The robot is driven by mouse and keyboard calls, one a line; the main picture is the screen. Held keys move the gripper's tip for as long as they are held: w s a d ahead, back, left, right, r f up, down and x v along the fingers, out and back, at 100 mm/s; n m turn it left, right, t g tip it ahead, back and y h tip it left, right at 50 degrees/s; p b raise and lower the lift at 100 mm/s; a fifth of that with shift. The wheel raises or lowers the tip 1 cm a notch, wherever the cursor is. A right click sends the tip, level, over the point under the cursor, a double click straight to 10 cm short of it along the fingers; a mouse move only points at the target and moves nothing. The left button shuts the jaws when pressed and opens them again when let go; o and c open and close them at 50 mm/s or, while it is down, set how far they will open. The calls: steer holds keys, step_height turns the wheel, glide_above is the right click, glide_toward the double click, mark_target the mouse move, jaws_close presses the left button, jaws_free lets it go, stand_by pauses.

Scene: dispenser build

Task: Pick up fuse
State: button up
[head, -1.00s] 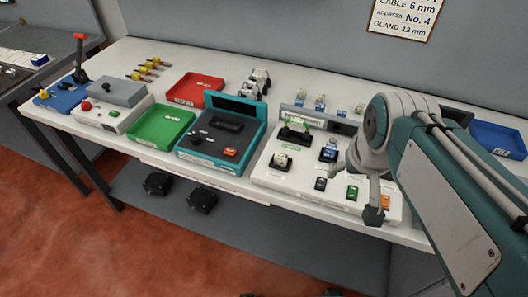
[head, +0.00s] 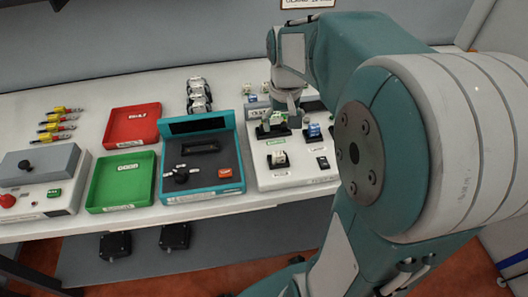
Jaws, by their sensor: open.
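My gripper (head: 283,114) shows small in the head view, low over the back left of a white fixture board (head: 304,178). It is at a black holder (head: 273,131) with a small green-marked part (head: 277,118). The gripper partly covers this part, and I cannot tell whether the fingers touch it. A small white part (head: 278,158) sits in another black holder in front. A blue and white part (head: 313,130) sits to the right. The labels are too small to read, so I cannot tell which part is the fuse.
Left of the board stands a teal-framed console (head: 203,180). Beyond it are a green tray (head: 121,183), a red tray (head: 132,126) and a grey-topped box (head: 39,160). Several yellow-red parts (head: 57,125) lie at the back left. My arm hides the table's right side.

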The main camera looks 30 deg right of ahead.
glide_above(278, 153)
step_height(278, 153, down, 5)
steer(key=shift+s+r, duration=0.1)
step_height(278, 153, down, 6)
steer(key=shift+r, duration=0.1)
steer(key=c, duration=1)
